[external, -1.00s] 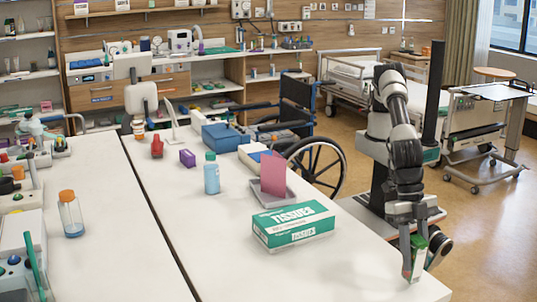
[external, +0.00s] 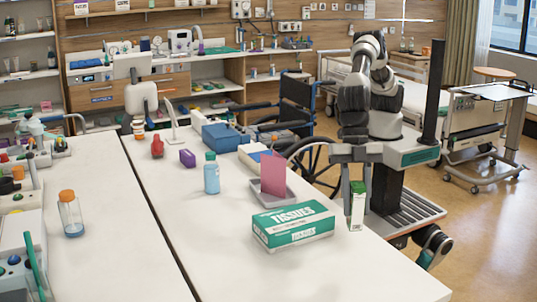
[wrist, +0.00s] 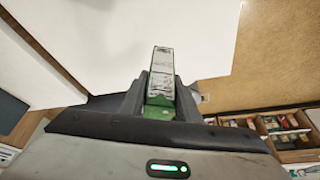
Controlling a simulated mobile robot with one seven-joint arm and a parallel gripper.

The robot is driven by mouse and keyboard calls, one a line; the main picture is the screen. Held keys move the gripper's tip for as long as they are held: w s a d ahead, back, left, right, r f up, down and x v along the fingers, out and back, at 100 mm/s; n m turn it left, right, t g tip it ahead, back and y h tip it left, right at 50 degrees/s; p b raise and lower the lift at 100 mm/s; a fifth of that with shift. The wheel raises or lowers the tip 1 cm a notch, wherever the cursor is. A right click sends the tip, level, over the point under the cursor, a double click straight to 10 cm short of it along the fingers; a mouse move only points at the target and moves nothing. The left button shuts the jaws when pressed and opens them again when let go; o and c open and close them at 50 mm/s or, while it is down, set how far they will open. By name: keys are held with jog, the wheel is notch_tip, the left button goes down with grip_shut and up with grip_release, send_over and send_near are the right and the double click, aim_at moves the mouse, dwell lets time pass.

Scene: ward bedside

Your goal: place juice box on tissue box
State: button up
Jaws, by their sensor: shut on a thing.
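The juice box (external: 357,208) is a small upright carton, white with a green top. My gripper (external: 352,178) is shut on its upper part and holds it just right of the tissue box, near the table's right edge. In the external view I cannot tell how far its bottom is above the table. The juice box also shows between the fingers in the wrist view (wrist: 162,75). The tissue box (external: 293,226) is green and white, lies flat on the white table, and is apart from the juice box. I cannot make out the tissue box in the wrist view.
A grey tray (external: 262,200) with a pink card stands just behind the tissue box. A blue bottle (external: 211,174) stands further left. The white table (external: 340,275) is clear in front of the tissue box. A wheelchair (external: 300,115) is behind the table.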

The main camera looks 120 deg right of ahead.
jog(key=w+d+r+m, duration=0.2)
jog(key=w+d, duration=0.1)
jog(key=d, duration=0.7)
jog(key=m+t+h, duration=0.1)
jog(key=m, duration=0.1)
send_over(294, 215)
notch_tip(294, 215, down, 4)
jog(key=shift+a+f, duration=0.1)
jog(key=shift+f, duration=2.15)
jog(key=shift+b, duration=0.3)
jog(key=shift+f, duration=0.15)
jog(key=o, duration=1.2)
jog(key=shift+c, duration=0.2)
